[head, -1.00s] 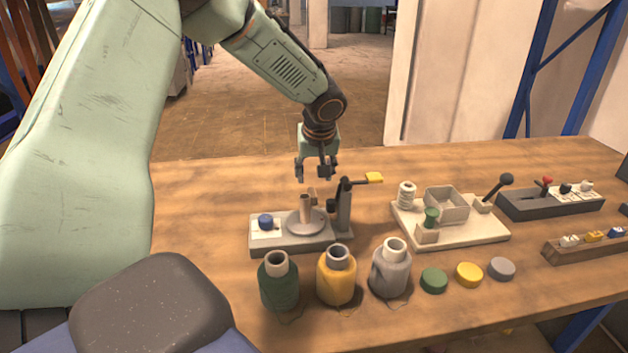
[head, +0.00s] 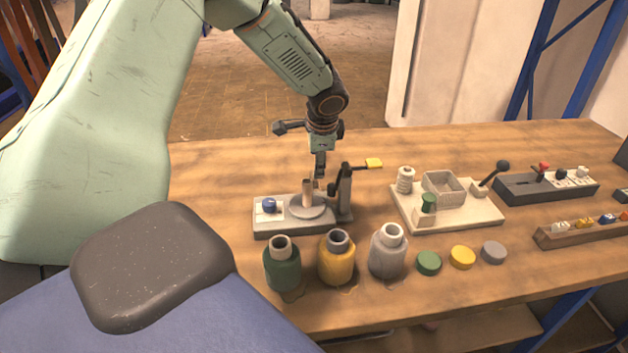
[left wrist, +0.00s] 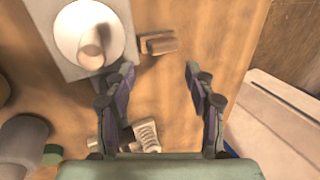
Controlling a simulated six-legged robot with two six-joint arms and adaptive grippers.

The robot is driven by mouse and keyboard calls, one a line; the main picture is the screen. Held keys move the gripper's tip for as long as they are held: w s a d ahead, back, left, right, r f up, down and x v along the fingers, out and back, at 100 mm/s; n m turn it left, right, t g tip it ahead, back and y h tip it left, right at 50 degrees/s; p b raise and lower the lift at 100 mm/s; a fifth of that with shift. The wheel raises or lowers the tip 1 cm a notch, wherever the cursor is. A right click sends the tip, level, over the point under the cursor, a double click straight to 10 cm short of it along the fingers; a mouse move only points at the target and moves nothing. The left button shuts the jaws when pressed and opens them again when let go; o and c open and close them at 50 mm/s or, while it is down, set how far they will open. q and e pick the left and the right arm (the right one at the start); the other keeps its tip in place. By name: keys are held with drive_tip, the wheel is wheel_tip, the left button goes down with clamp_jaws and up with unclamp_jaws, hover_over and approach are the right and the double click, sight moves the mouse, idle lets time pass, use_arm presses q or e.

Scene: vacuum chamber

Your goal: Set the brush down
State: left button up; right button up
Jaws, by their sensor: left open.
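My left gripper (head: 320,170) hangs over the near-left workstation, seen nearly edge-on. In the left wrist view the left gripper (left wrist: 158,80) has its two fingers wide apart, with nothing held between them. Below it is a pale base with a round plate (head: 310,211) and an upright tan tube (head: 307,192). The round plate (left wrist: 72,30) and the tube (left wrist: 92,45) also show at the upper left of the left wrist view. I cannot make out a brush for certain in either view. My right gripper is out of view.
A dark post with a yellow-tipped lever (head: 373,163) stands close behind the plate. Green (head: 282,268), yellow (head: 337,262) and grey (head: 387,255) bottles stand in front, with loose caps (head: 462,257) to their right. A pale tray (head: 470,214) stands further right.

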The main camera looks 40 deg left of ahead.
sight(315, 188)
use_arm(q)
drive_tip(key=m, duration=0.3)
drive_tip(key=m+p, duration=0.1)
drive_tip(key=m, duration=0.4)
drive_tip(key=shift+f+m+p, duration=0.3)
drive_tip(key=m, duration=0.4)
drive_tip(key=shift+s+d+f+m+p, duration=0.15)
drive_tip(key=shift+f+m+p, duration=0.2)
drive_tip(key=shift+f+m, duration=0.05)
drive_tip(key=m, duration=0.4)
drive_tip(key=shift+f, duration=0.35)
drive_tip(key=shift+x, duration=3.9)
drive_tip(key=shift+c, duration=0.2)
clamp_jaws()
